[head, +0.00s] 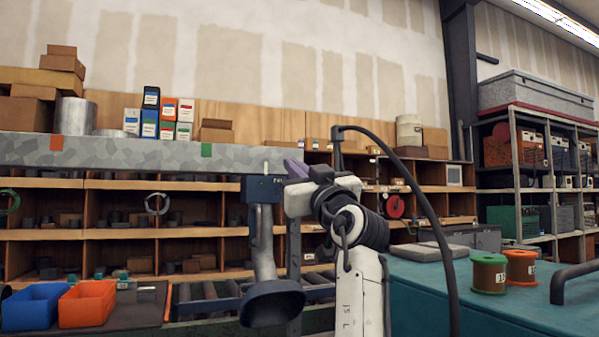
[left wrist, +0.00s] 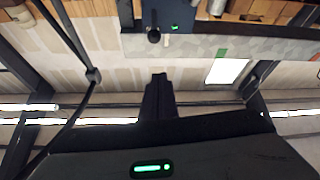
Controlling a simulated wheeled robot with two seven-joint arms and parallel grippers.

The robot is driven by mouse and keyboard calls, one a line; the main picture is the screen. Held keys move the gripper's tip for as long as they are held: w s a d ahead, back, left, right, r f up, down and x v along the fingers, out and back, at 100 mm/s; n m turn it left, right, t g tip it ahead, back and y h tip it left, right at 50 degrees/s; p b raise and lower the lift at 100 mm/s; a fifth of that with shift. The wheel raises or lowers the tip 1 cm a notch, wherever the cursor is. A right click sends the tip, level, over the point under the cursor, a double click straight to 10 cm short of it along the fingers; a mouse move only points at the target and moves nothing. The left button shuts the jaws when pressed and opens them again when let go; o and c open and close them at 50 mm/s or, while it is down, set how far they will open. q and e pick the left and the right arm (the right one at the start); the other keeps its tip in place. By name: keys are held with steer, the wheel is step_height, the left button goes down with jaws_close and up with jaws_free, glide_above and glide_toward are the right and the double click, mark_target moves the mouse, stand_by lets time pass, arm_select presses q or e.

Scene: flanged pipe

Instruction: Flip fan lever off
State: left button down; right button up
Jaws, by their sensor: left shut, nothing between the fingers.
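A dark blue switch box (head: 262,190) with small, hardly legible white lettering sits at the top of a grey pipe that ends in a wide dark flange (head: 272,302). A pale stub, apparently the lever (head: 265,167), stands up from the box top. In the left wrist view, which is upside down, the box (left wrist: 160,14) shows at the top with a lit green lamp, a black knob and the pale stub (left wrist: 166,41). My left gripper (head: 296,168) is shut and empty, just right of the box at about the stub's height. Its fingers (left wrist: 158,80) also show in the wrist view. Contact cannot be told.
Wooden shelves (head: 120,234) with parts stand behind. A blue bin (head: 33,306) and an orange bin (head: 87,304) sit at lower left. A teal bench (head: 470,290) with a green-rimmed spool (head: 488,273) and an orange spool (head: 520,267) is at right.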

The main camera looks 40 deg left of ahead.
arm_select(q)
steer(key=shift+w+a+f, duration=0.25)
steer(key=shift+w+a, duration=0.2)
steer(key=shift+a, duration=0.25)
steer(key=shift+w+a+f, duration=0.3)
steer(key=shift+w+a, duration=0.15)
steer(key=shift+a, duration=0.3)
steer(key=shift+w+a+f, duration=0.25)
steer(key=shift+w+a, duration=0.2)
steer(key=shift+a, duration=0.25)
arm_select(e)
steer(key=shift+w+r, duration=0.1)
steer(key=shift+r, duration=0.2)
